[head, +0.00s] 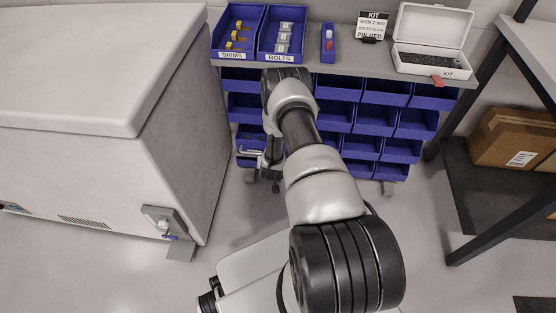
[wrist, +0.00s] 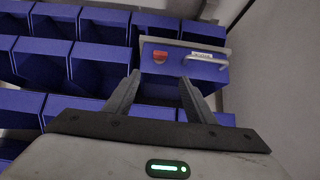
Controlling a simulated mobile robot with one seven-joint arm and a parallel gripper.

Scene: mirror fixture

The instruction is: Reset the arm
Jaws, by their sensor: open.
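My gripper (wrist: 160,78) is open and empty in the wrist view, with its two fingers apart. Beyond the fingertips is a blue drawer or bin (wrist: 182,68) with a red mark, a white label and a pale handle (wrist: 206,58). I see no contact between the fingers and the handle. In the head view my arm reaches forward and bends down in front of the blue bin rack (head: 335,115). My gripper is mostly hidden there behind the arm, low at the rack's left side.
A bench above the rack holds a SHIMS bin (head: 238,57), a BOLTS bin (head: 279,58), a small blue tray (head: 328,45) and an open white KIT case (head: 433,73). A large white chest (head: 165,150) stands close on the left. A dark-framed shelf with cardboard boxes (head: 512,138) is right.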

